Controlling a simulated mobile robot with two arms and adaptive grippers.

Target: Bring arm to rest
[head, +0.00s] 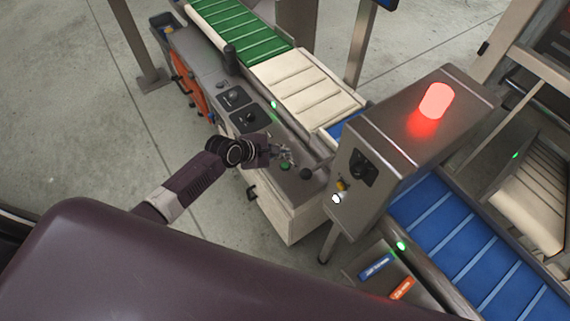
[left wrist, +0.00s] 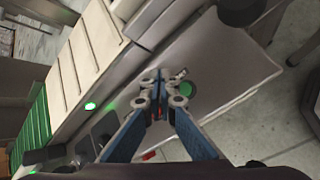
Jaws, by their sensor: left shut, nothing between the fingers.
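My left arm (head: 190,181) reaches in from the lower left of the head view. My left gripper (head: 286,154) is over the front end of the grey control panel, by a green button (head: 285,166). In the left wrist view the left gripper (left wrist: 159,82) has its fingertips together, with nothing between them. The green button (left wrist: 187,89) shows just beside the fingertips there; I cannot tell whether they touch the panel. My right gripper is not in view.
A metal cabinet (head: 424,135) with a lit red lamp (head: 436,100) stands right of the gripper. Conveyors with green (head: 237,29), cream (head: 305,85) and blue (head: 450,240) belts run behind. Open floor (head: 90,110) lies left.

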